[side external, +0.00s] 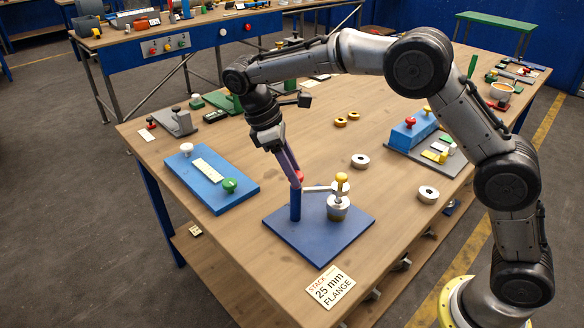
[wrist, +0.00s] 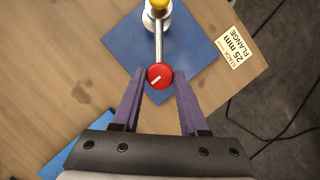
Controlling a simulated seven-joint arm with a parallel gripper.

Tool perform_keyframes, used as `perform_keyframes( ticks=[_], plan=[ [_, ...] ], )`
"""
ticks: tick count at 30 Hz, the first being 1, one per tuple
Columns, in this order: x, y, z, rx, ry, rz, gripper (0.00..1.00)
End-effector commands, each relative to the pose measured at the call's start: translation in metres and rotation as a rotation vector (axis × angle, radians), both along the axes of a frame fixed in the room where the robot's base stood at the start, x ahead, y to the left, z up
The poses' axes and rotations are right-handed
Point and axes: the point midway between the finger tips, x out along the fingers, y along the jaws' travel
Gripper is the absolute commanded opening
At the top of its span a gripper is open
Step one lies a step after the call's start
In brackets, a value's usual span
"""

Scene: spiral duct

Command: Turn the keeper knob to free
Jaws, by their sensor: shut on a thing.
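The keeper knob (wrist: 160,76) is a round red knob with a white line across it, slanting from lower left to upper right in the wrist view. In the side view the knob (side external: 298,177) tops a blue post (side external: 295,205) on a blue base plate (side external: 275,232). My gripper (wrist: 160,72) points down over it, its two purple fingers on either side and shut on the knob. A metal keeper arm (side external: 318,189) runs from the post to a metal stack (side external: 338,208) with a yellow knob (side external: 341,178) on top. The fingers partly hide the red knob in the side view.
A card reading "STACK 25 mm FLANGE" (side external: 331,287) lies at the front edge. A blue plate with a green knob (side external: 229,185) is to the left.

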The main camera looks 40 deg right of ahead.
Motion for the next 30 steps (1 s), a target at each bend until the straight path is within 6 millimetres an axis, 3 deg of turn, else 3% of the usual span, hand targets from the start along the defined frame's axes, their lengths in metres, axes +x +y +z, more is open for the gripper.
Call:
perform_keyframes(
  ticks=[13,14,18,30],
  plan=[
    [0.0006,0.0003,0.0007,0.001,-0.003,0.012,0.00],
    [0.0006,0.0003,0.0007,0.001,-0.003,0.012,0.47],
    [0.0005,0.0003,0.0005,0.001,-0.002,0.010,0.72],
    [0.0025,0.0023,0.0066,0.000,-0.003,0.009,0.72]
  ],
)
